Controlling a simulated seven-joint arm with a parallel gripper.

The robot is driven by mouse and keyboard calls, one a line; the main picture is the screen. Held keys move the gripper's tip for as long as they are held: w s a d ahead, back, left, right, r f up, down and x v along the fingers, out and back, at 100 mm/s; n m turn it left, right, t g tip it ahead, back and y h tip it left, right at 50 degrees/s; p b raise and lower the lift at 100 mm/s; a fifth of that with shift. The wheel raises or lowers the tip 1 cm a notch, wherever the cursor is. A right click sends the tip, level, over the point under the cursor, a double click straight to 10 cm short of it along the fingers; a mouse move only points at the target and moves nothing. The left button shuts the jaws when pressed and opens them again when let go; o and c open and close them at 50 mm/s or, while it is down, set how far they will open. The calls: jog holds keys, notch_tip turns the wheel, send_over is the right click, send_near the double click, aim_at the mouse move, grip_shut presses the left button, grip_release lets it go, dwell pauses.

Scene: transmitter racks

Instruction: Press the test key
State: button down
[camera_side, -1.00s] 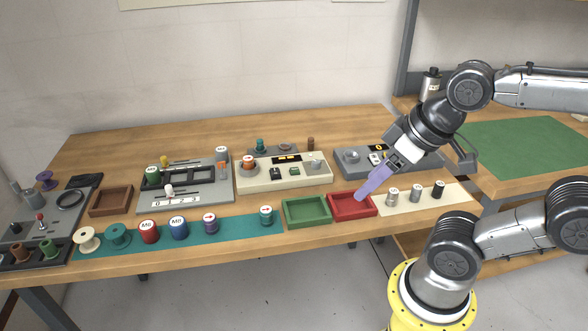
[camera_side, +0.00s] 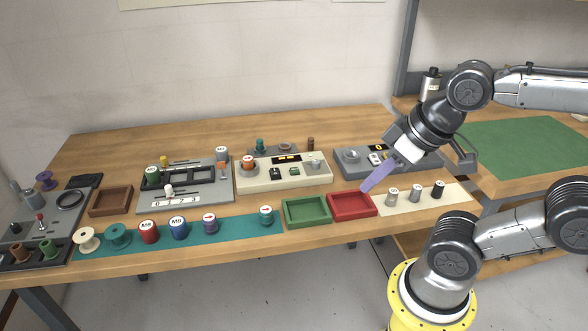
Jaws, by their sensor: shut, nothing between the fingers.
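My gripper (camera_side: 366,188) has long purple fingers that are shut and empty. They point down and to the left, with the tips appearing over the red tray (camera_side: 338,216). A grey box (camera_side: 340,165) behind the gripper has a knob (camera_side: 351,156) and a small white panel (camera_side: 376,158). No readable label shows which control is the test key.
A green tray (camera_side: 305,225) stands left of the red tray. Small cylinders (camera_side: 415,193) stand on a pale mat to the right. Several spools and labelled cylinders (camera_side: 179,229) line a teal strip at the front left. A grey slider unit (camera_side: 190,205) stands left of the cream box.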

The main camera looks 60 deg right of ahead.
dwell(0.9)
jog(key=w+d+r+n+t+h, duration=0.1)
jog(key=w+d+r+t+h, duration=0.15)
jog(key=w+r, duration=0.2)
jog(key=w+d+r+t+h, duration=0.1)
jog(key=w+d+r+t, duration=0.25)
jog(key=w, duration=0.25)
jog(key=n+g+y, duration=0.2)
jog(key=n+y, duration=0.1)
jog(key=n, duration=0.4)
send_over(298, 170)
notch_tip(298, 170, down, 14)
jog(key=shift+s, duration=0.1)
jog(key=shift+f, duration=4.45)
